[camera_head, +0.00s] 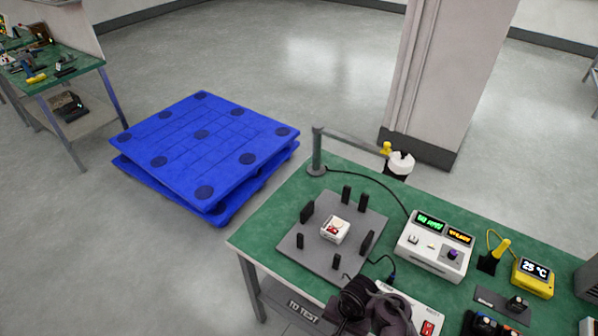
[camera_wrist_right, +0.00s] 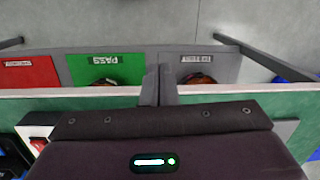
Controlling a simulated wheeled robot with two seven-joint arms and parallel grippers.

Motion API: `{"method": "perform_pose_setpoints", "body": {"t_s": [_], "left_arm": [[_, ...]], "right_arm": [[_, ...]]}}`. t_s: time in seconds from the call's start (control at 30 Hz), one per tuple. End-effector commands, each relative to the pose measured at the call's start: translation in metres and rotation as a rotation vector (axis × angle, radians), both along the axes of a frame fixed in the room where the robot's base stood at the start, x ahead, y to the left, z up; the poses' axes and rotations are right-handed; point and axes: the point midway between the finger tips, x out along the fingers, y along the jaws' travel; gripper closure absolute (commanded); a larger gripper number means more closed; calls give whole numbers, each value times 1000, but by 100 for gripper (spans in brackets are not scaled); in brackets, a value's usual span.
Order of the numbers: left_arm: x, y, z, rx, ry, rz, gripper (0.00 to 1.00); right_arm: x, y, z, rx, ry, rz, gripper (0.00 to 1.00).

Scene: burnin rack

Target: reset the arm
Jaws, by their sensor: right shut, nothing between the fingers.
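My right gripper (camera_wrist_right: 159,86) is shut and empty in the right wrist view, with its two dark fingers together. It hangs over the front edge of the green workbench (camera_head: 285,225). In the head view the dark end of my right arm shows at the bottom, in front of the bench fixture. My left gripper is in neither view. A grey fixture plate (camera_head: 312,262) with several black posts lies on the bench. A small white box with a red mark (camera_head: 335,230) sits on it, between the posts.
A white instrument with lit displays (camera_head: 433,246), a yellow meter (camera_head: 533,278) and a lamp-like stand (camera_head: 317,150) stand on the bench. Red (camera_wrist_right: 28,75), green PASS (camera_wrist_right: 108,69) and grey (camera_wrist_right: 195,68) bins sit below its edge. A blue pallet stack (camera_head: 200,150) is left.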

Motion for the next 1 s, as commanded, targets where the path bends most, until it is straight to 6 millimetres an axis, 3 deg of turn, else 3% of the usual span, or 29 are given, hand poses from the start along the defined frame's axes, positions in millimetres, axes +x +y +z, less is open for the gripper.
{"method": "perform_pose_setpoints", "body": {"t_s": [0.03, 0.13, 0.27, 0.33, 0.5, 0.63, 0.8, 1.0], "left_arm": [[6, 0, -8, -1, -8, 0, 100], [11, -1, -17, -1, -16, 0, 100], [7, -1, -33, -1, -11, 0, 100], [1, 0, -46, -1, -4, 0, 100], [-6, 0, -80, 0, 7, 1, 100], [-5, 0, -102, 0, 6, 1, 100], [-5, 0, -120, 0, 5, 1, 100], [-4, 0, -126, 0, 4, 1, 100]], "right_arm": [[-8, 1, -21, 14, 11, 15, 100], [-20, 2, -55, 49, 13, 52, 100], [-43, 1, -112, 91, 7, 109, 100], [-63, -3, -152, 110, -4, 150, 100], [-130, -30, -261, 103, -63, 287, 100], [-189, -64, -327, 40, -112, 422, 100], [-251, -104, -373, -56, -151, 597, 100], [-280, -125, -387, -112, -164, 698, 100]]}}
